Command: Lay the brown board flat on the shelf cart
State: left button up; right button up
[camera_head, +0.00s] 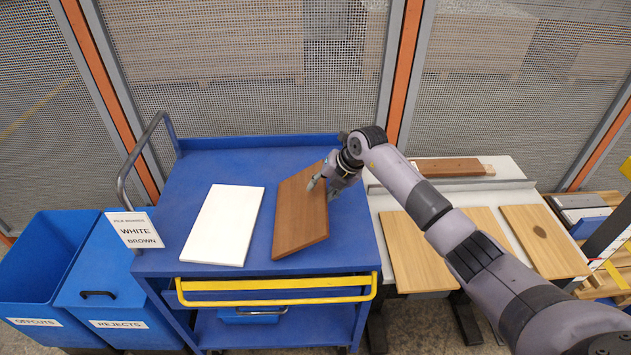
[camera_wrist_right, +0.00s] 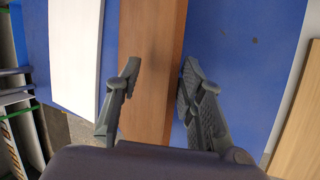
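The brown board (camera_head: 300,220) is on the blue shelf cart (camera_head: 175,195), right of a white board. It looks tilted, with its right long edge raised above the cart top and its left edge low. In the right wrist view the brown board (camera_wrist_right: 150,45) runs between the fingertips (camera_wrist_right: 160,78). Whether its left edge touches the cart is hard to tell. My left gripper is not in view.
The white board (camera_head: 225,225) lies flat on the cart's left half. A sign (camera_head: 134,230) reading white and brown hangs at the cart's left. Blue bins (camera_head: 45,255) stand left. A pale table (camera_head: 500,170) with several wooden boards stands right. A mesh fence (camera_head: 240,60) is behind.

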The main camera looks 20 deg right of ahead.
jog(key=shift+s+d+r+p, duration=0.1)
jog(key=shift+s+p, duration=0.05)
jog(key=shift+p, duration=0.15)
jog(key=shift+s+d+r+p, duration=0.55)
jog(key=shift+s+p, duration=0.2)
jog(key=shift+p, duration=0.2)
jog(key=shift+s+d, duration=0.2)
jog(key=shift+s, duration=0.1)
jog(key=shift+s+f, duration=0.1)
jog(key=shift+o, duration=0.4)
jog(key=shift+o, duration=0.7)
jog(key=shift+a, duration=0.1)
jog(key=o, duration=0.3)
